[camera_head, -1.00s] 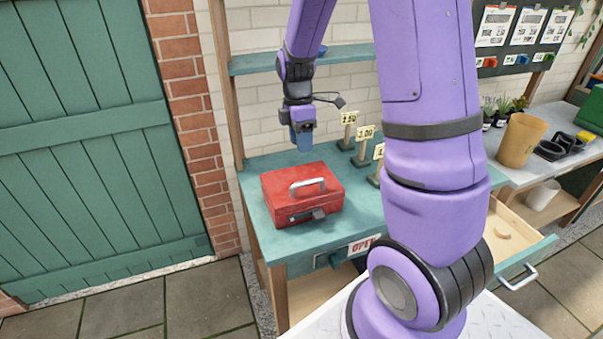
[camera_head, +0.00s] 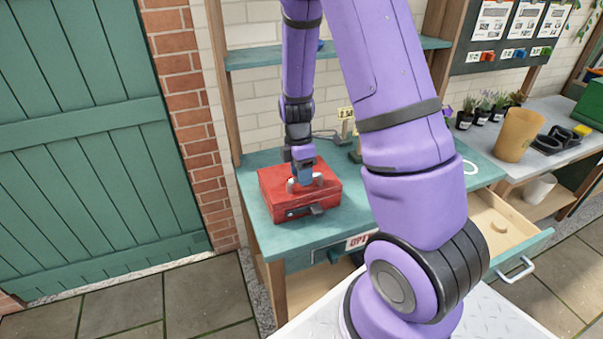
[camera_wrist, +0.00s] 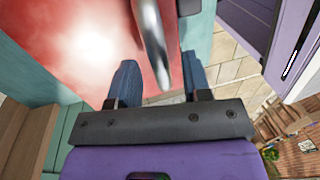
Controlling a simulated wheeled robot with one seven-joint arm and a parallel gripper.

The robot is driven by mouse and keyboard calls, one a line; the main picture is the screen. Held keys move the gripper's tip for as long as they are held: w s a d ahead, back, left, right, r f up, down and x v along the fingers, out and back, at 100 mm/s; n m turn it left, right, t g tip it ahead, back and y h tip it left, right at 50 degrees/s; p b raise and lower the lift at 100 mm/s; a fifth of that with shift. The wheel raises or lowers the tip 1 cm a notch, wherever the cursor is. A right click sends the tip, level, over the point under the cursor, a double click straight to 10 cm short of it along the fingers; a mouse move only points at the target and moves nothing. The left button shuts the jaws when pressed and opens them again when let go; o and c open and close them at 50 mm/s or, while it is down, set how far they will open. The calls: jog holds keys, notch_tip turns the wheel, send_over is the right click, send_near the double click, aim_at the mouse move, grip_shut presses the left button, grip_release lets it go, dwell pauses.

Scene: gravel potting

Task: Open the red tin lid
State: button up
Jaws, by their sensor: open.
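The red tin (camera_head: 327,194) stands on the left part of the green table, and its lid is shut. A silver handle (camera_head: 291,185) stands up from the lid, and a dark latch shows on the front. My gripper (camera_head: 305,182) points down at the handle and hides part of it. In the wrist view the two blue fingers of my gripper (camera_wrist: 158,85) are apart. The silver handle (camera_wrist: 152,45) reaches down between them, nearer the right finger. I cannot tell whether a finger touches it. The red lid (camera_wrist: 60,40) fills the area behind.
The green table (camera_head: 260,240) has an open wooden drawer (camera_head: 500,222) at its right. Price signs (camera_head: 346,115) stand behind the tin, partly hidden by my arm. A side bench holds a tan pot (camera_head: 520,138) and small plants. A shelf (camera_head: 250,56) runs above.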

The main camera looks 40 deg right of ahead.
jog(key=shift+c, duration=0.2)
grip_shut()
